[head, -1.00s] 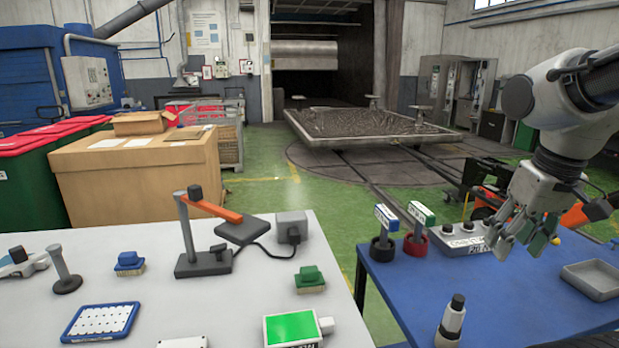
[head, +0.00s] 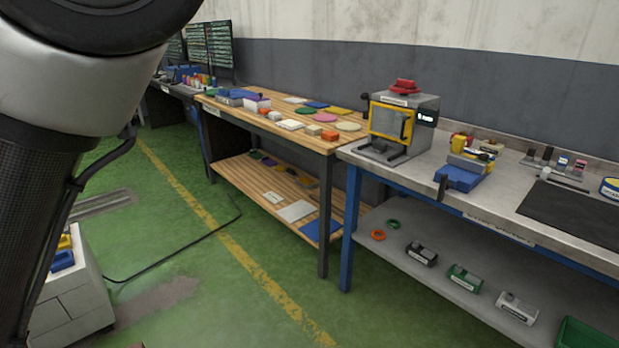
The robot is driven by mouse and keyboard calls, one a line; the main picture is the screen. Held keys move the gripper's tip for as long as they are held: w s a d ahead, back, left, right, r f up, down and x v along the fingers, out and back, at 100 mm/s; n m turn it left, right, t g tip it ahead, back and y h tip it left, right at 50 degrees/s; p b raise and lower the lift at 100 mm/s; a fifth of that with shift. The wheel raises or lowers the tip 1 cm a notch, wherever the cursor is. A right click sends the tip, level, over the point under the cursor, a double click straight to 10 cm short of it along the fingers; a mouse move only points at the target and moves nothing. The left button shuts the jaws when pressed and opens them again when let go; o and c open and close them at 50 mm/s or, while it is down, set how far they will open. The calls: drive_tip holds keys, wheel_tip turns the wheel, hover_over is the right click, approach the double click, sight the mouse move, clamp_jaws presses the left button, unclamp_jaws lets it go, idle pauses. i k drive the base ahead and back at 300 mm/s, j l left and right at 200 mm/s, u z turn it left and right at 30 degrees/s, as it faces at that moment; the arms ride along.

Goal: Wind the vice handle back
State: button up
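A blue vice (head: 463,177) sits at the front edge of the grey-topped workbench (head: 408,182). A dark handle (head: 441,187) hangs at its front left, just over the bench edge. The vice is small in the view, so I cannot tell the handle's exact setting or whether the jaws hold anything. My gripper is out of view; only a large part of my arm fills the left side, far from the vice.
A grey box with a yellow-framed door (head: 391,122) stands left of the vice. Yellow and red items (head: 472,147) sit behind it, and a black mat (head: 573,211) lies to the right. A wooden table (head: 289,129) adjoins on the left. Green floor (head: 190,262) lies open in front.

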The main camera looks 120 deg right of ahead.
sight(445, 184)
drive_tip(key=z, duration=0.95)
drive_tip(key=k+z, duration=0.1)
drive_tip(key=z, duration=1.3)
drive_tip(key=k+z, duration=0.1)
drive_tip(key=z, duration=0.85)
drive_tip(key=l+z, duration=0.1)
drive_tip(key=z, duration=0.35)
drive_tip(key=k+j+z, duration=0.1)
drive_tip(key=z, duration=1.15)
